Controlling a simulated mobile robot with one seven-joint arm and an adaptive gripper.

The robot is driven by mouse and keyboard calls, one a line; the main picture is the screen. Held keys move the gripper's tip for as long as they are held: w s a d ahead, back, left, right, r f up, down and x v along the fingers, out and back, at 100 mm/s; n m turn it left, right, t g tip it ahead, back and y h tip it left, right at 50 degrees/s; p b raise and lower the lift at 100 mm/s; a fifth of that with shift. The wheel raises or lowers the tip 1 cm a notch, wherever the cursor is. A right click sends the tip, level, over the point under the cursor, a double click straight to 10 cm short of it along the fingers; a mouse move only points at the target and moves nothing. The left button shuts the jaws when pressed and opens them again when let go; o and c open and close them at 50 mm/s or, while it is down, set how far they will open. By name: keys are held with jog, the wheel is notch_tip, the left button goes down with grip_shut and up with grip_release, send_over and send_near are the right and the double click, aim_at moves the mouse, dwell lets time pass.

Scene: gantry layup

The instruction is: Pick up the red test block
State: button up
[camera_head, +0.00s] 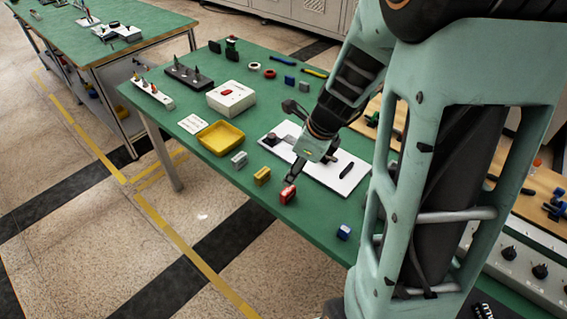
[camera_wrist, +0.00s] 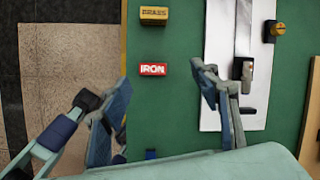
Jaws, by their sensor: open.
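The red block (camera_head: 288,194) lies on the green table near its front edge. In the wrist view the red block (camera_wrist: 153,69) shows a white label reading IRON, and nothing covers it there. My gripper (camera_wrist: 160,78) is open and empty, with one finger on each side of the picture's middle. The red block appears between the fingertips in that view, with green surface visible around it and no contact seen. In the head view my gripper reaches down over the white plate, with a dark finger close to the red block; the exact gap cannot be told.
A brass-labelled yellow block (camera_head: 262,176) and a silver block (camera_head: 239,159) stand in line with the red one. A blue block (camera_head: 344,232) lies to the right. The white plate (camera_head: 345,178), yellow tray (camera_head: 220,138) and white box (camera_head: 231,99) are nearby.

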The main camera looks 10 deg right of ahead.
aim_at(288, 190)
notch_tip(288, 190, down, 6)
jog(key=m+b, duration=0.2)
jog(key=m, duration=0.1)
jog(key=shift+a+f+m+y, duration=0.1)
jog(key=shift+f+m+y, duration=0.05)
jog(key=shift+m+y, duration=0.2)
jog(key=x, duration=0.1)
jog(key=b+x, duration=0.1)
jog(key=x, duration=0.2)
jog(key=shift+s+a+f+b, duration=0.25)
jog(key=shift+b, duration=0.1)
jog(key=shift+w+a+f, duration=0.1)
jog(key=shift+w+f, duration=0.1)
jog(key=shift+f, duration=0.15)
jog(key=shift+r, duration=0.1)
jog(key=c, duration=1.6)
jog(key=shift+o, duration=0.2)
